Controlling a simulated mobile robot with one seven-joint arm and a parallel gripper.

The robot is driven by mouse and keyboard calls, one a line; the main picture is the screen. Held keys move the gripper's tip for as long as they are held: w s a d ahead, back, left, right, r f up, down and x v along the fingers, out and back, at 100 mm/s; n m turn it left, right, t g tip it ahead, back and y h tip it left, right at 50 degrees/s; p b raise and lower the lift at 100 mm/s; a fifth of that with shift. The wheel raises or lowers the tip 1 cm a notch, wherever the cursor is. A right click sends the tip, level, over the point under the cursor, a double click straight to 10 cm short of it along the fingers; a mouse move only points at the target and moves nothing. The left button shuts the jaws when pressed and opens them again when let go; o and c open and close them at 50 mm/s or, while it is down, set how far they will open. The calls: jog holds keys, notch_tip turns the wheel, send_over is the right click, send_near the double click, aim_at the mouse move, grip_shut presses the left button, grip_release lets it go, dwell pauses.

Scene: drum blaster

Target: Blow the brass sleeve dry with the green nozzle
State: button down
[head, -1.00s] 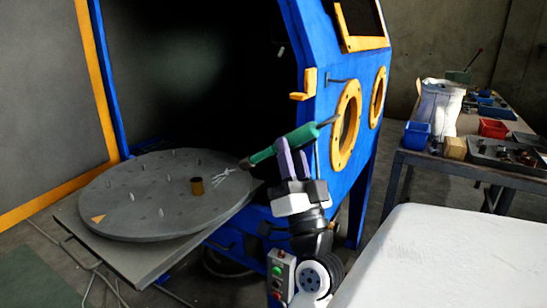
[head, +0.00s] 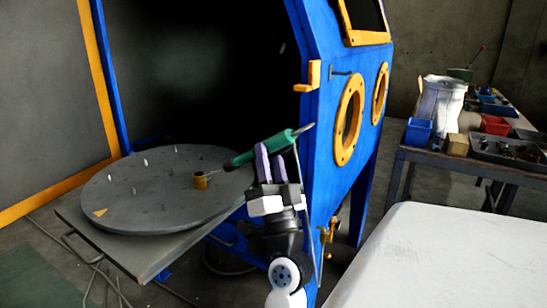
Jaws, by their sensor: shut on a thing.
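The brass sleeve (head: 201,181) stands upright on the round grey turntable (head: 120,208), right of its middle. My gripper (head: 268,162) is shut on the green nozzle (head: 280,141), up and to the right of the sleeve. The nozzle slants down to the left. Its dark front end (head: 236,162) points toward the sleeve, with a thin pale streak between them. I cannot tell whether anything touches the sleeve. A thin hose hangs from the nozzle's rear end on the right.
The turntable has several upright pins and sits on a pulled-out shelf before the open blue blast cabinet (head: 324,120). The cabinet's edge is close to the right of my gripper. A white surface (head: 440,260) fills the lower right. A workbench (head: 465,173) with bins stands behind.

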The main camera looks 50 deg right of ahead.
jog(key=shift+w, duration=0.1)
jog(key=shift+w+d+b, duration=0.5)
jog(key=shift+w+d, duration=0.05)
jog(key=shift+r, duration=0.1)
dwell(0.8)
notch_tip(320, 180, up, 6)
jog(key=p, duration=0.4)
